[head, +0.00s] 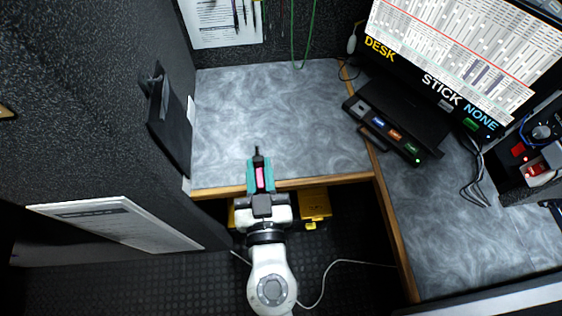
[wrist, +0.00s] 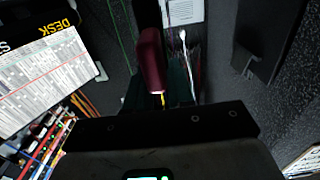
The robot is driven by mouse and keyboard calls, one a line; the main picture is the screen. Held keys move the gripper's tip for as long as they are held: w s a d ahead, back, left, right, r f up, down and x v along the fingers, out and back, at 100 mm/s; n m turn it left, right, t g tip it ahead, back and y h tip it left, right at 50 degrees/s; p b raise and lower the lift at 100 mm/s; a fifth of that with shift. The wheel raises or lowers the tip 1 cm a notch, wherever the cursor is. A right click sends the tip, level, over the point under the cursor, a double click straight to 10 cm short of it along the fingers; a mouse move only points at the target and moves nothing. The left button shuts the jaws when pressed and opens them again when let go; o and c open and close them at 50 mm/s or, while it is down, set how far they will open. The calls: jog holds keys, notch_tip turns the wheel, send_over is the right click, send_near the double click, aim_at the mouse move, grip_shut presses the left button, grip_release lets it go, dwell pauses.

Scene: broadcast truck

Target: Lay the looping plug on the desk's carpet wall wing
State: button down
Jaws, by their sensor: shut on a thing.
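My gripper (head: 260,174) has teal fingers and is shut on a small pink-red plug (head: 260,177) with a dark tip pointing to the back. It is over the front wooden edge of the desk wing (head: 300,120), a grey marbled surface between the carpet walls. In the wrist view the plug (wrist: 152,60) shows as a dark red body with a yellow bit at its near end, between the teal fingers (wrist: 158,88). I cannot tell the height of the plug above the desk.
A black box with coloured buttons (head: 395,125) stands at the desk's corner, below a large monitor (head: 455,60). A black holder (head: 170,120) hangs on the left carpet wall. Yellow cases (head: 315,204) lie below the desk edge. The wing's surface is mostly clear.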

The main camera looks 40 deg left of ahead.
jog(key=w+f+b, duration=0.3)
jog(key=w+a+f+b, duration=0.1)
jog(key=w+f+b, duration=0.2)
jog(key=f+b, duration=0.1)
jog(key=w+a+f+b, duration=0.1)
jog(key=w+f+b, duration=0.2)
jog(key=f, duration=0.1)
jog(key=shift+a, duration=0.15)
jog(key=shift+f+b, duration=0.15)
jog(key=shift+b, duration=0.25)
jog(key=c, duration=1)
grip_release()
